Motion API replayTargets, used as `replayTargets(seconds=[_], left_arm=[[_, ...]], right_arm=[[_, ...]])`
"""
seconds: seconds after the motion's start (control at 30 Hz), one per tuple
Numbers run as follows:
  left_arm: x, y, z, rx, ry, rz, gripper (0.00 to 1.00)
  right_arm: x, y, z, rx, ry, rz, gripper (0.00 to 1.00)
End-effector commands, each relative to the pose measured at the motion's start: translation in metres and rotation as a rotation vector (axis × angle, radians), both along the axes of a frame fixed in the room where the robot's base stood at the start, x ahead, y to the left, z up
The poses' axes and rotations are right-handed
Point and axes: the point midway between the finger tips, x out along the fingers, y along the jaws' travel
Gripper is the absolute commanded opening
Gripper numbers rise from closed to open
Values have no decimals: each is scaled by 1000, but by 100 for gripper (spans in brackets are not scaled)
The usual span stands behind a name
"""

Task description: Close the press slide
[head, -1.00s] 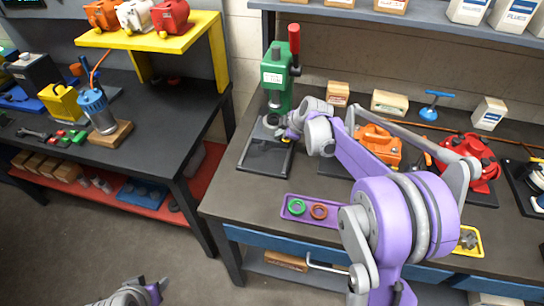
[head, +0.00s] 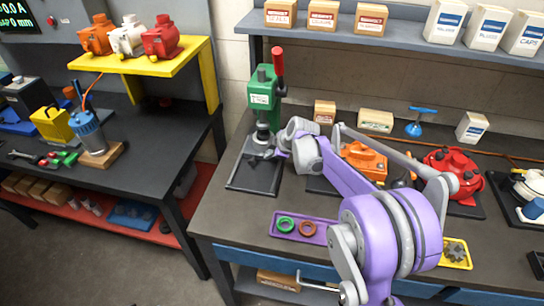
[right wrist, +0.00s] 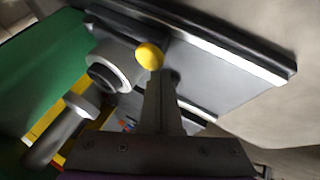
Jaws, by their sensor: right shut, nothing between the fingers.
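The press (head: 262,92) is green with a red lever handle and stands on a dark base plate (head: 254,178) at the left end of the right bench. My right gripper (head: 278,153) is low at the press's right side, partly hidden by its own wrist. In the right wrist view the shut fingers (right wrist: 158,95) hold nothing, and their tip is right by a yellow knob (right wrist: 149,56); I cannot tell whether they touch. A grey ring-shaped part (right wrist: 113,70) is beside the knob. How far the slide stands open is unclear. My left gripper is out of view.
A purple tray (head: 322,238) with a green and a red ring lies in front of the press. An orange motor (head: 363,158) and a red motor (head: 455,172) stand to the right. A shelf of boxes (head: 395,30) hangs above. Bare bench top lies left of the tray.

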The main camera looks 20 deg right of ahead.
Motion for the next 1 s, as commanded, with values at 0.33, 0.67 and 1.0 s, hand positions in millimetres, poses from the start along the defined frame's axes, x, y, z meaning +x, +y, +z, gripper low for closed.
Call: replayTargets(seconds=[0.33, 0.67, 1.0], left_arm=[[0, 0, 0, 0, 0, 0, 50], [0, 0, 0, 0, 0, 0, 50], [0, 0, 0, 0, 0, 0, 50]], right_arm=[[-42, -7, 54, 0, 4, 1, 0], [-59, -13, 79, 1, 3, 3, 0], [-117, 21, 79, 78, 79, -161, 0]])
